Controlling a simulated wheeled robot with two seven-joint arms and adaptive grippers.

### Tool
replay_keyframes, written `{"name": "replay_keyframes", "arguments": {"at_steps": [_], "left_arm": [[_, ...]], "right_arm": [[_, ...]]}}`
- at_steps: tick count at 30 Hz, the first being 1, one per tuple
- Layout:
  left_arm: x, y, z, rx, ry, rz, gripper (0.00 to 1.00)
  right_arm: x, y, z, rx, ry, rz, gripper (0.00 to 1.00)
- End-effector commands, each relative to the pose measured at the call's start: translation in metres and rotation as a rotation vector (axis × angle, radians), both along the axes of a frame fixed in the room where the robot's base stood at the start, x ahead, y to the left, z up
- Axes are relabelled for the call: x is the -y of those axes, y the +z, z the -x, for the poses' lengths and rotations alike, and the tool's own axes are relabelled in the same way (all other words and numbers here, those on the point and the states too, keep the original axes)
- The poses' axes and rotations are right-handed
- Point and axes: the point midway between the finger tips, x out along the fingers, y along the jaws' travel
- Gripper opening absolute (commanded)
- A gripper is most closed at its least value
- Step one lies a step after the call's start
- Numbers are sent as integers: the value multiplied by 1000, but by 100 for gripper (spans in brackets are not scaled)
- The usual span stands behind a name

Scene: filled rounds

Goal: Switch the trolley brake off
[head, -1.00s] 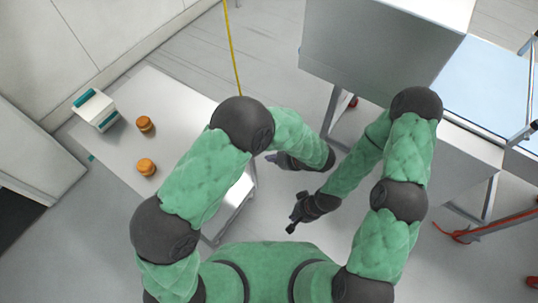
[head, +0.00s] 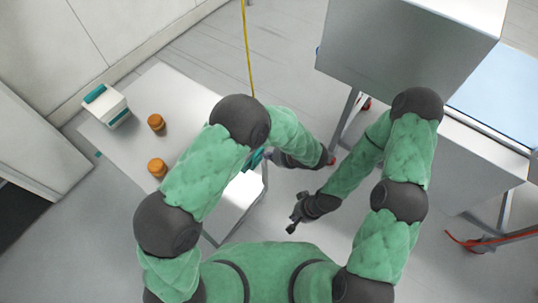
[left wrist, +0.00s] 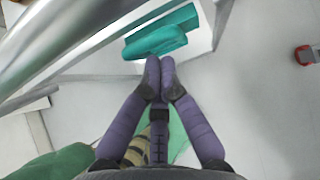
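A grey metal cabinet-like unit (head: 400,60) on legs with red-marked casters (head: 366,103) stands at the upper right in the head view; it may be the trolley. I cannot make out a brake lever. A red and dark caster-like part (left wrist: 305,55) shows at the right of the left wrist view. My left gripper (head: 268,156) is by the low table's right edge, partly behind my arm. In the left wrist view its fingertips (left wrist: 160,72) are together, empty, just below a teal handle-like piece (left wrist: 158,40). My right gripper (head: 292,226) hangs over bare floor, too small to read.
A grey-topped table (head: 135,145) at left carries a white box with a teal handle (head: 105,105) and orange jars (head: 157,122). A yellow line (head: 246,50) crosses the floor. A red bar or cable (head: 475,240) lies at right. Floor between is clear.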

Motion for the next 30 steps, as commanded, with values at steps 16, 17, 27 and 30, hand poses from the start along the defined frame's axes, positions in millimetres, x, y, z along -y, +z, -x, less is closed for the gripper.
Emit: {"name": "replay_keyframes", "arguments": {"at_steps": [16, 17, 27, 30], "left_arm": [[-23, 9, -16, -63, 1, 85, 0], [-22, 9, -16, -63, -1, 85, 0], [-20, 11, -14, -62, 0, 85, 0], [-16, 13, -11, -62, 1, 85, 0]], "right_arm": [[0, 7, 0, 0, 0, 0, 0], [0, 8, 0, 0, 0, 0, 0], [0, 8, 0, 0, 0, 0, 0], [0, 10, 0, 0, 0, 0, 0]]}}
